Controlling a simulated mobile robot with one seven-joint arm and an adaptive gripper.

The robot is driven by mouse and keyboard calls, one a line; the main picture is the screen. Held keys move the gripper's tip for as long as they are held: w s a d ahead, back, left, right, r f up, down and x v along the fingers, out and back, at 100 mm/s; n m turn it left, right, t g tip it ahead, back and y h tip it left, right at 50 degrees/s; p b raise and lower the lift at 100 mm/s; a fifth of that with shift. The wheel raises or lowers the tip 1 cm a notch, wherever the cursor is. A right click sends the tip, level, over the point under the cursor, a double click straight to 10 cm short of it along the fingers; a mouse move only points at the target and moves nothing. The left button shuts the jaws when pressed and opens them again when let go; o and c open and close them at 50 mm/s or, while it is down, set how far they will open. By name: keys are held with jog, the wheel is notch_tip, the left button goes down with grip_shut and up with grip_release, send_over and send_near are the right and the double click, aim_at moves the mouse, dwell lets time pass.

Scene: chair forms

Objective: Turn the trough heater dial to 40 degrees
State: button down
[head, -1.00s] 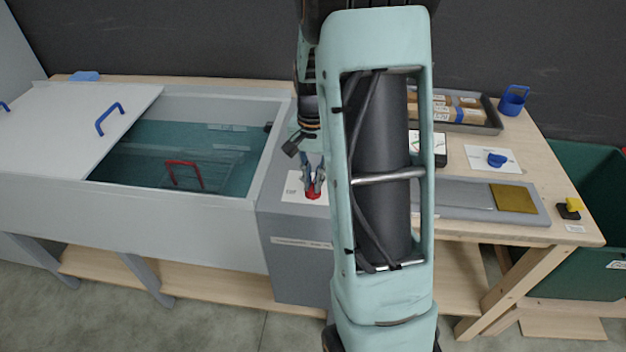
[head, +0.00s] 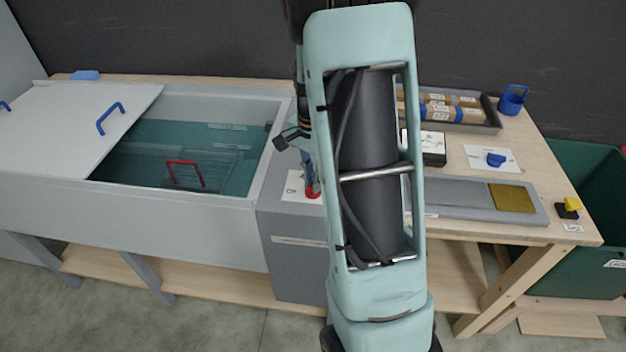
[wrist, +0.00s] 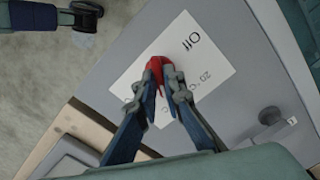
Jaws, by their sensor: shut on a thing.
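The red heater dial (wrist: 160,68) sits on a white label (wrist: 200,60) on top of the grey heater box (head: 300,255). In the wrist view the label shows "Off" and "20 °C"; other marks are hidden by my fingers. My gripper (wrist: 165,82) is shut on the red dial, with a finger on each side. In the head view the dial (head: 313,193) shows partly beside my arm, and my gripper (head: 311,178) is mostly hidden behind it. The trough (head: 200,225) with blue-green water stands left of the box.
A wire basket with a red handle (head: 185,174) sits in the water. The white lid (head: 70,125) covers the trough's left part. Right of my arm are a tray of cores (head: 450,108), a blue cup (head: 511,100) and a green bin (head: 585,200).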

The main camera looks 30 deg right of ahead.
jog(key=c, duration=2)
grip_release()
jog(key=shift+c, duration=0.2)
notch_tip(320, 180, up, 12)
